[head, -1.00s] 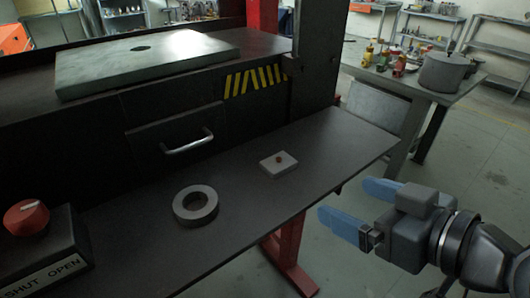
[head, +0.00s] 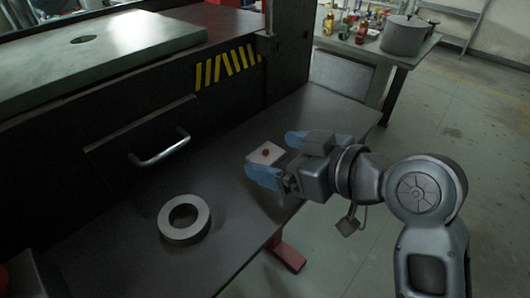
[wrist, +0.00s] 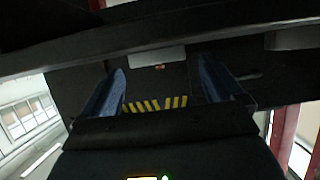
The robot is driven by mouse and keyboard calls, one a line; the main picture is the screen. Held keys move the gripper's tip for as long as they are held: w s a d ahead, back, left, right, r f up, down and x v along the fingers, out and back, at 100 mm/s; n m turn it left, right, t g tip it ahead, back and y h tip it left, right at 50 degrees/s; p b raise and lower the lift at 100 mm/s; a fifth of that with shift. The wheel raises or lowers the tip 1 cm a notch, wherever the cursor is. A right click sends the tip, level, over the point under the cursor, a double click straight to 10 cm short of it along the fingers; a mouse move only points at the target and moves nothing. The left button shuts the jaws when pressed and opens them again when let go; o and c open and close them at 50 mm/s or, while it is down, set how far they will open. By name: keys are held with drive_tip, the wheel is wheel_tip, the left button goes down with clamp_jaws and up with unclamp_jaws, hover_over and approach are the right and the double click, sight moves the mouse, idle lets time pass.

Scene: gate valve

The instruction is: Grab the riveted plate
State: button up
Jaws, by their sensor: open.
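The riveted plate (head: 265,153) is a small, flat white plate with a reddish rivet on top. It lies on the dark shelf near its front edge in the head view. In the wrist view the plate (wrist: 158,57) shows as a pale strip with its rivet, ahead and between the fingers. My gripper (head: 276,155) has blue fingers that are open, one on each side of the plate in the head view. In the wrist view my gripper (wrist: 165,72) has nothing between its fingers close up. I cannot tell whether the fingers touch the plate.
A grey metal ring (head: 184,219) lies on the shelf (head: 225,190) left of the plate. A drawer front with a handle (head: 160,149) and a yellow-striped panel (head: 228,66) stand behind. A side table holds a pot (head: 404,36) and bottles.

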drive_tip(key=shift+x, duration=1)
drive_tip(key=c, duration=1.1)
drive_tip(key=shift+r, duration=0.15)
drive_tip(key=shift+c, duration=0.2)
